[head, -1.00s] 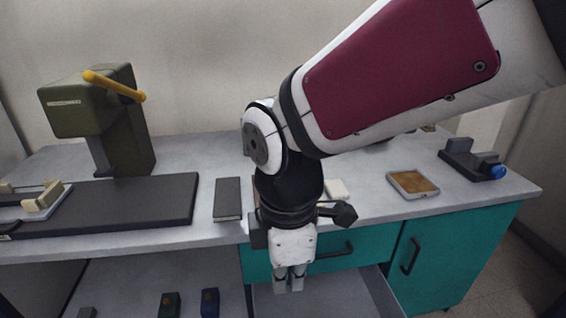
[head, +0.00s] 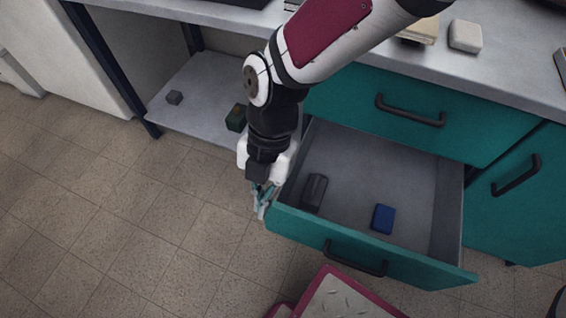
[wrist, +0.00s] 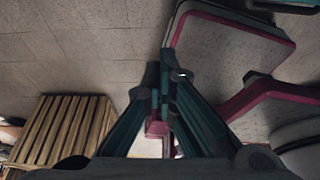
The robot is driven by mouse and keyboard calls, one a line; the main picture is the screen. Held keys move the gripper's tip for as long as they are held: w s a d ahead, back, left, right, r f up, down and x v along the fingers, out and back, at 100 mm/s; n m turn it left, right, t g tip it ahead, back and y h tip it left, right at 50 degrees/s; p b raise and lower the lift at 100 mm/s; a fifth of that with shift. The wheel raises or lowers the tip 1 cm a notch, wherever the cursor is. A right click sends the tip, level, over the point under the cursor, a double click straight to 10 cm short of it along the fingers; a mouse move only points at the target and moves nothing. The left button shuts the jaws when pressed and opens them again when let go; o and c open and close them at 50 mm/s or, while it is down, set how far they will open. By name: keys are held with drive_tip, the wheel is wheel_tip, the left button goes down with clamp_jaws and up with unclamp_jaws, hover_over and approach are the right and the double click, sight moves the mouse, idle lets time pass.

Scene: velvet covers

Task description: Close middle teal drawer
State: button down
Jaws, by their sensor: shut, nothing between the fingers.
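The middle teal drawer (head: 300,226) is pulled out well from the cabinet in the head view. It sits below a shut teal top drawer (head: 460,125), and its front has a dark bar handle (head: 355,261). My gripper (head: 263,207) is shut and empty, pointing down at the drawer's front left corner. It looks very close to the corner; I cannot tell whether it touches. In the wrist view, the shut fingers (wrist: 164,80) show above the floor; the drawer cannot be made out clearly there.
A dark block (head: 314,192) and a blue block (head: 383,219) lie inside the drawer. A teal door (head: 525,205) is at the right. A low shelf (head: 195,105) holds small blocks. A slatted wooden crate (wrist: 62,132) stands on the floor. Tiled floor (head: 150,225) is clear at left.

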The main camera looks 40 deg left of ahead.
drive_tip(key=a+b+x, duration=0.1)
drive_tip(key=b+x, duration=0.3)
drive_tip(key=x, duration=0.5)
drive_tip(key=shift+w+r+b, duration=0.1)
drive_tip(key=shift+w+b, duration=0.15)
drive_tip(key=shift+w, duration=0.8)
drive_tip(key=shift+w+r+b, duration=0.15)
drive_tip(key=shift+w+b, duration=0.05)
drive_tip(key=shift+w, duration=0.85)
